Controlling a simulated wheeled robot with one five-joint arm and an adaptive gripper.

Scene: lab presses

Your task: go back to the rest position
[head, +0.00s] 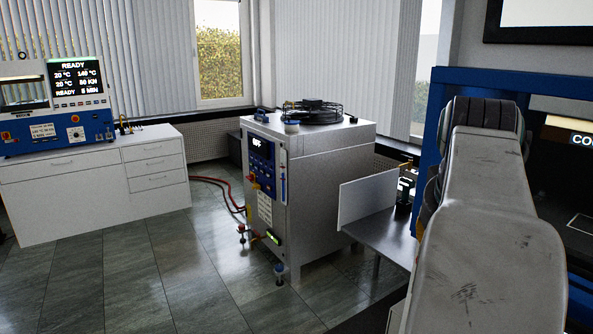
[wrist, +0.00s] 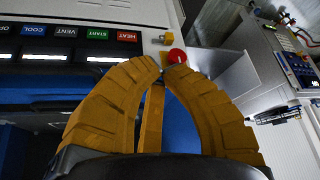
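My gripper (wrist: 165,68) shows in the wrist view, with orange ribbed fingers curving in until their tips come together. Nothing is seen held between them. The tips lie in front of a white press panel with a row of buttons: a blue COOL button (wrist: 34,30), a VENT button (wrist: 66,31), a green START button (wrist: 97,33) and a red HEAT button (wrist: 128,36). A round red knob (wrist: 177,56) shows just beyond the fingertips; I cannot tell if they touch it. In the head view my arm fills the right side and hides the gripper.
A blue-framed press (head: 460,78) stands close behind my arm. A metal side table (head: 385,235) with a white upright plate (head: 367,201) is beside it. A grey cabinet unit (head: 325,190) stands mid-room. A white drawer cabinet (head: 95,185) is at left.

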